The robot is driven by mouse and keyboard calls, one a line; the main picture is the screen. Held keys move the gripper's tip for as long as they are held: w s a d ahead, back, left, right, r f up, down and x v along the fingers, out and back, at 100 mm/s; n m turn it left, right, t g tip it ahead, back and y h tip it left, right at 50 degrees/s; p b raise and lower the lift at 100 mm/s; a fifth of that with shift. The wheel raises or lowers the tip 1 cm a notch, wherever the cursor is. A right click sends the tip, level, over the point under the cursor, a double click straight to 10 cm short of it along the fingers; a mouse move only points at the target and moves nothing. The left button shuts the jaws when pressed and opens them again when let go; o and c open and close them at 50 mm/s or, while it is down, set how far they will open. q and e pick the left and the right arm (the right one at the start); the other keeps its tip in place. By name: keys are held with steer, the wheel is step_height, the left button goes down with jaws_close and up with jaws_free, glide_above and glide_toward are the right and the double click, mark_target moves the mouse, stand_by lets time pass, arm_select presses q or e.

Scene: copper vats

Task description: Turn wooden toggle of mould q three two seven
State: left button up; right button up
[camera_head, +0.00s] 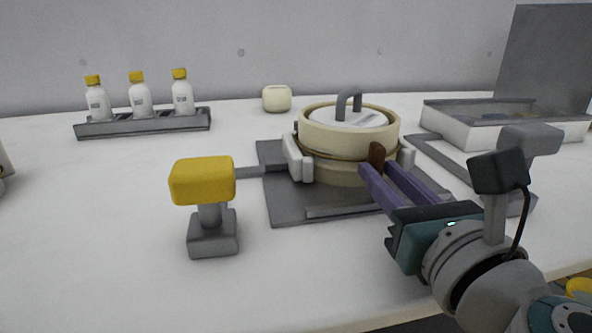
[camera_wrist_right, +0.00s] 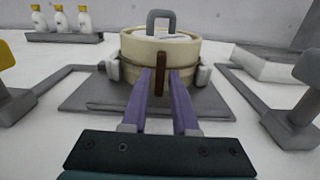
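The mould (camera_head: 345,135) is a cream round tub with a lid and a grey loop handle, standing on a dark grey plate. It also shows in the right wrist view (camera_wrist_right: 190,57). No label on it is readable. A brown wooden toggle (camera_head: 377,154) stands upright on its near side; it also shows in the wrist view (camera_wrist_right: 161,82). My right gripper (camera_head: 379,168) has its two purple fingers pointing at the toggle, one on each side. The fingers are apart, with visible gaps beside the toggle in the wrist view (camera_wrist_right: 160,72). My left gripper is not in view.
Light grey clamp blocks (camera_head: 297,157) flank the mould. A yellow-topped grey post (camera_head: 203,182) stands front left, a grey-topped one (camera_head: 529,140) at right. A bottle rack (camera_head: 145,124) stands back left, a pale tray (camera_head: 462,128) back right.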

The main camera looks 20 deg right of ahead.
steer(key=b+v, duration=0.3)
steer(key=v, duration=0.5)
steer(key=shift+s+f, duration=0.2)
steer(key=shift+s+a+r, duration=0.15)
steer(key=shift+s+a, duration=0.05)
steer(key=shift+s, duration=0.35)
